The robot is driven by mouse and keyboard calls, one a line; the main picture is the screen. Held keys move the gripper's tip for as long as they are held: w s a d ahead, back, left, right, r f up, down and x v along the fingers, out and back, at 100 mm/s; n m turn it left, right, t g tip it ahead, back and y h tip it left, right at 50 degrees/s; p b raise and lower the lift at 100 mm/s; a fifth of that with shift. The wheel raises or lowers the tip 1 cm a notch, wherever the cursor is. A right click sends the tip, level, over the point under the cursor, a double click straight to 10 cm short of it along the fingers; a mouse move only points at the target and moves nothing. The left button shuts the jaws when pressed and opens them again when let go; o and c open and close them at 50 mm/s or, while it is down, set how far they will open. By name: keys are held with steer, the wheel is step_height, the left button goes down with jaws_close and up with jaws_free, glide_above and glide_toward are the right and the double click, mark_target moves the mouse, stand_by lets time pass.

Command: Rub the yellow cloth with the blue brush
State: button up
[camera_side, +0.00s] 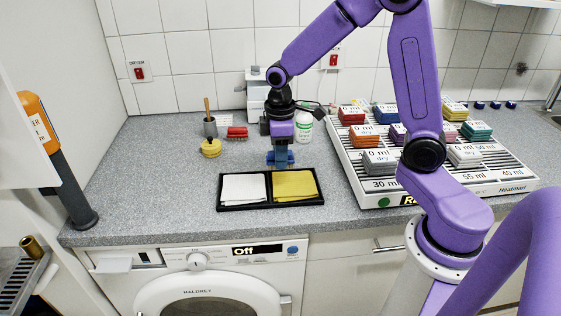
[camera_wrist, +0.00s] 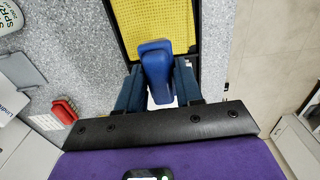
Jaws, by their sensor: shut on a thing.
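The yellow cloth (camera_side: 296,184) lies flat in the right compartment of a black tray (camera_side: 271,206) on the counter. It also shows at the top of the wrist view (camera_wrist: 155,22). My gripper (camera_side: 281,152) is shut on the blue brush (camera_wrist: 156,62), which sits between its two dark fingers. In the side view the blue brush (camera_side: 280,160) appears near the tray's back edge, just behind the yellow cloth. The brush's underside is hidden, and I cannot tell how high it is. A white cloth (camera_side: 243,187) lies in the left compartment.
A red brush (camera_side: 237,132), a yellow round item (camera_side: 211,148) and a grey cup (camera_side: 209,127) stand back left. A white rack (camera_side: 370,198) with several coloured blocks is at right. The counter left of the tray is clear.

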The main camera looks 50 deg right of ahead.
steer(key=shift+r, duration=1.3)
steer(key=shift+d, duration=0.1)
